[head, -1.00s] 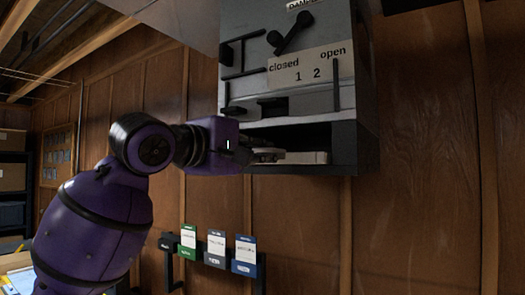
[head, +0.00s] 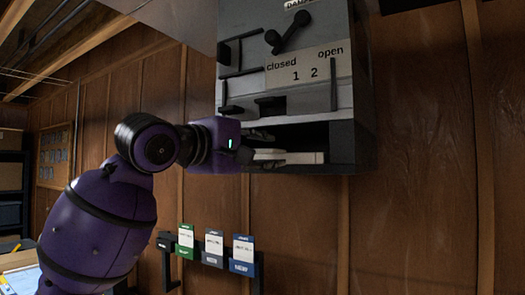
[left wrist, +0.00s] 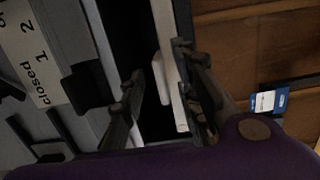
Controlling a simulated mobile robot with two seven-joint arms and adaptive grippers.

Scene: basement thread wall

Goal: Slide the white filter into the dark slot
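The white filter (head: 300,158) lies flat, low in the dark slot (head: 341,143) at the bottom of the grey cabinet. Its left end sticks out toward my left gripper (head: 264,150). In the left wrist view the white filter (left wrist: 165,45) passes between the spread fingers of my left gripper (left wrist: 157,72). It is close to the right-hand finger, and I cannot tell whether they touch. A clear gap separates it from the left-hand finger. The filter's far end is hidden inside the cabinet. My right gripper is not in view.
The cabinet front carries a closed/open plate (head: 308,70), a dark lever (head: 288,33) and dark bars. Below, several coloured cards, including a blue one (head: 243,256), stand on a dark wall rack. The wood-panelled wall right of the cabinet is clear.

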